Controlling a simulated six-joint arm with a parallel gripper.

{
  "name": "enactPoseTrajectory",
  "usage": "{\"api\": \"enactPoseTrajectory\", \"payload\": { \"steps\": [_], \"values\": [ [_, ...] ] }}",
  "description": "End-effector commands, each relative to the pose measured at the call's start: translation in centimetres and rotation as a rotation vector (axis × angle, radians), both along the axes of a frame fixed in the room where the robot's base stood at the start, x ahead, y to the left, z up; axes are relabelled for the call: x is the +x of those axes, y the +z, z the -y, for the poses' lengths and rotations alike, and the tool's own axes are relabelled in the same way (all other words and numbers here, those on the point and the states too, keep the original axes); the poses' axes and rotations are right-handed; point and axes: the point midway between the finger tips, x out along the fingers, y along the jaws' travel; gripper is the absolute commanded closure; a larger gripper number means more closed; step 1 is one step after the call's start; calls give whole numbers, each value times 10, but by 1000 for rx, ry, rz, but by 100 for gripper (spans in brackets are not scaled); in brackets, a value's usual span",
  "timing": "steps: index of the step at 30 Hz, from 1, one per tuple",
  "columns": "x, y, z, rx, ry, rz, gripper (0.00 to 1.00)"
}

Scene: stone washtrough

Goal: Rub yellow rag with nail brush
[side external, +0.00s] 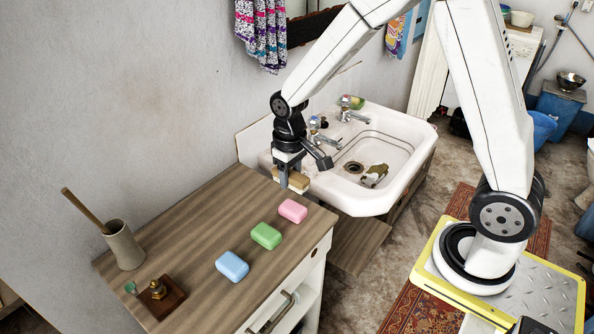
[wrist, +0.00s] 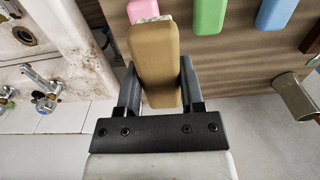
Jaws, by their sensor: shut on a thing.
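My gripper (side external: 291,178) points down over the far end of the wooden counter, beside the sink. It is shut on a tan, wood-coloured block, which I take for the nail brush (side external: 300,180). In the wrist view the nail brush (wrist: 154,55) sits between both fingers (wrist: 158,88) and sticks out past them. A crumpled olive-brown and whitish cloth (side external: 375,175) lies in the sink basin near the drain. It may be the yellow rag, but its colour is not clearly yellow.
Pink (side external: 293,211), green (side external: 266,236) and blue (side external: 232,266) soap bars lie on the counter (side external: 190,255). A cup with a wooden handle in it (side external: 124,245) and a brass piece on a wooden base (side external: 160,297) stand at left. Taps (side external: 352,115) rise at the back of the white sink (side external: 405,180).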

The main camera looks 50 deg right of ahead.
Motion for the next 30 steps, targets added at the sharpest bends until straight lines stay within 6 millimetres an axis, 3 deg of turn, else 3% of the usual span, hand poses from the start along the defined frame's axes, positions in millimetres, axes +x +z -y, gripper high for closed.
{"api": "enactPoseTrajectory", "payload": {
  "steps": [20, 26, 30],
  "values": [
    [5, -2, 8, 0, -16, -1, 100],
    [24, -9, 37, 0, -80, -1, 100],
    [42, -18, 73, 0, -152, -2, 100]
  ]
}}
